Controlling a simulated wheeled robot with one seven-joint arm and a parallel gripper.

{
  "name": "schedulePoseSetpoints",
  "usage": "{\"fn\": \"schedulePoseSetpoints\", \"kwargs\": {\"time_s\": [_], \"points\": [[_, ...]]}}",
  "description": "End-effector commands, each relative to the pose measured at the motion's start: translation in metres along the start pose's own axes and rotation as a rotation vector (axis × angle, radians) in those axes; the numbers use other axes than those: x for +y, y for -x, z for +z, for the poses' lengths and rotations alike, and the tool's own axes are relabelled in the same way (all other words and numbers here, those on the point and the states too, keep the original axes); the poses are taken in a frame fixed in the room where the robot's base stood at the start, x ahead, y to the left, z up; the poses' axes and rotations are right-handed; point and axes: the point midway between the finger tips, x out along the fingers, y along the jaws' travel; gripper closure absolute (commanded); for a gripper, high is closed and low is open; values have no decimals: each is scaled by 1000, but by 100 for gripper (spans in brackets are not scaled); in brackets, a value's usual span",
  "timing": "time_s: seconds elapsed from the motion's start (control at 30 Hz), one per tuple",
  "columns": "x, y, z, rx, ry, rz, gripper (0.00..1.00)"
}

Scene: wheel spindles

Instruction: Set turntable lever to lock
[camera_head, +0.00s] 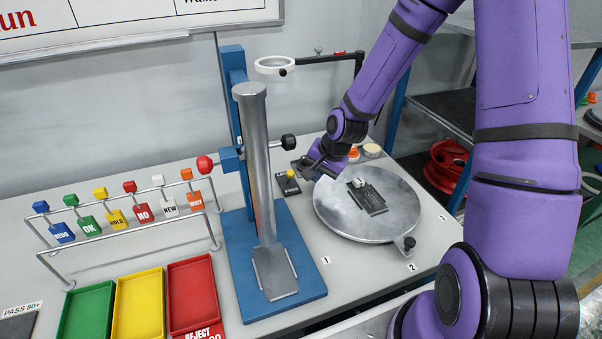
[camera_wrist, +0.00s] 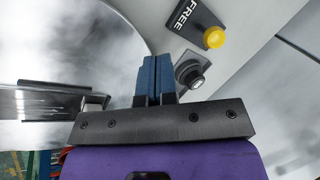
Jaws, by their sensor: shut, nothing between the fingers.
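The turntable (camera_head: 340,222) is a round grey metal disc on the bench; part of it shows at the left in the wrist view (camera_wrist: 60,50). Beside its back-left edge is a yellow knob (camera_head: 290,174) on a dark plate. In the wrist view the yellow knob (camera_wrist: 214,37) sits at the end of the plate marked FREE (camera_wrist: 187,15); no LOCK mark is readable. My gripper (camera_head: 308,170) is above the disc's back-left edge, close to the plate. Its blue fingers (camera_wrist: 157,72) are shut and empty, apart from the yellow knob in the picture.
A dark round knob on a grey mount (camera_wrist: 192,76) is just right of my fingertips. A dark fixture (camera_head: 371,201) lies on the disc. A blue press stand (camera_head: 232,262) with a metal column (camera_head: 258,160) stands left. A ring magnifier (camera_head: 275,65) is behind.

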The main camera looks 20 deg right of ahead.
Motion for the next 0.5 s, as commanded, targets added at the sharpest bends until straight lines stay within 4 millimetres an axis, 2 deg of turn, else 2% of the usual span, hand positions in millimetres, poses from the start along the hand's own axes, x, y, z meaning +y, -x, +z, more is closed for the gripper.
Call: {"fn": "schedulePoseSetpoints", "kwargs": {"time_s": [0.1, 0.3, 0.5], "points": [[0, -21, 1, -3, 2, 2, 100], [-24, -27, -1, 1, 3, -1, 100], [-36, -31, -2, 0, 1, 0, 100]]}}
